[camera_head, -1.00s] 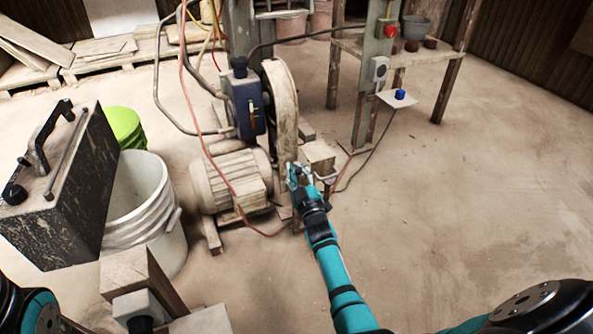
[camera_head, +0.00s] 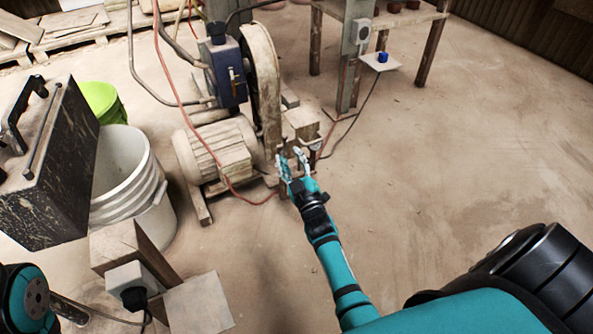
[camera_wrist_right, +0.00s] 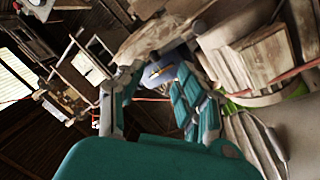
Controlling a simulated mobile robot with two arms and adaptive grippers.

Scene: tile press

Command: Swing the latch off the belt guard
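The belt guard (camera_head: 265,90) is a tall, narrow, beige curved cover beside the motor (camera_head: 217,150). It also shows as a worn beige edge in the right wrist view (camera_wrist_right: 150,38). I cannot make out the latch clearly in either view. My right gripper (camera_head: 290,157) is at the lower end of the guard, in front of it and slightly to its right. Its fingers are spread with nothing visibly held between them, also in the right wrist view (camera_wrist_right: 148,82). I cannot tell whether a finger touches the guard. My left gripper is out of view.
A blue switch box (camera_head: 226,75) stands left of the guard, and a wooden block (camera_head: 301,124) is right of it. A red cable (camera_head: 187,115) hangs across the motor. A white bucket (camera_head: 128,180) and a dark case (camera_head: 45,165) are at left. Floor at right is clear.

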